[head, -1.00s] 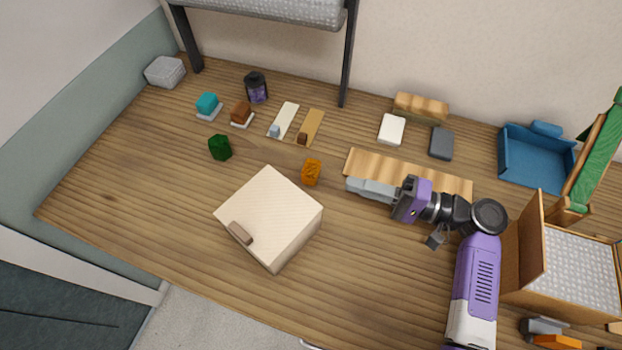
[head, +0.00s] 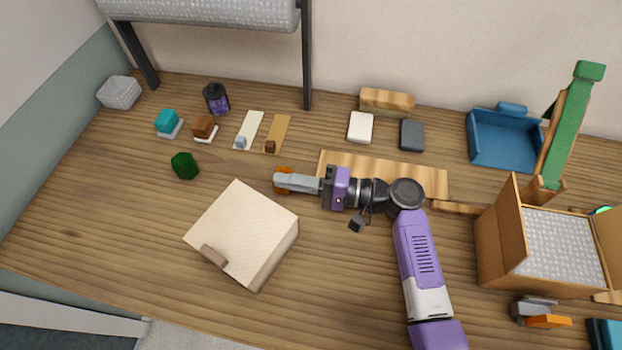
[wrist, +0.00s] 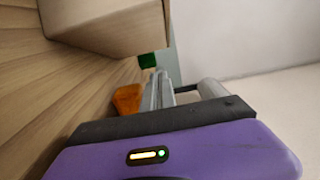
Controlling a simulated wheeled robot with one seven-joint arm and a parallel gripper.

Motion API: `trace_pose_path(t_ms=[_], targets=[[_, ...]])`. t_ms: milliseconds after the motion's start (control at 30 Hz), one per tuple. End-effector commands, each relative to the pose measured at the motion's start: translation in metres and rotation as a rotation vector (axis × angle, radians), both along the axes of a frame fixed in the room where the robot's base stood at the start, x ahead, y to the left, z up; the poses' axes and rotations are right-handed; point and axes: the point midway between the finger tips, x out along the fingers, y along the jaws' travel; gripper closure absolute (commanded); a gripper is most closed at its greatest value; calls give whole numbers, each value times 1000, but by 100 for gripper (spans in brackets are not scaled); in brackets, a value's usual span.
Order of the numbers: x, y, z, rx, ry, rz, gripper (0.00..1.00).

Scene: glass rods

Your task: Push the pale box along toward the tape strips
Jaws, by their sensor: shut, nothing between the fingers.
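The pale box (head: 240,228), with a brown block-like handle, sits on the wooden floor left of and nearer than my gripper. In the wrist view the pale box (wrist: 105,22) fills the upper left. Two strips, one cream (head: 252,125) and one tan (head: 279,128), lie flat beyond the box, each with a small block at its near end. My gripper (head: 281,184) is shut and empty, pointing left. Its tips overlap an orange block (head: 283,171) in the head view; I cannot tell whether they touch it. A gap shows between gripper and box.
A green block (head: 184,166) stands beyond the box on the left. A wooden plank (head: 425,180) lies just behind my arm. A cardboard box (head: 500,257) and a blue tray (head: 505,150) are at right. The floor left of the pale box is clear.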

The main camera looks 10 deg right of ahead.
Motion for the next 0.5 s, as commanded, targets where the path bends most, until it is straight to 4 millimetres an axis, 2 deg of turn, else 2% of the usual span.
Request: trace_pose_path(t_ms=[200, 500], targets=[[-25, 17, 2, 0, 1, 0, 100], [-33, 22, 0, 1, -1, 0, 100]])
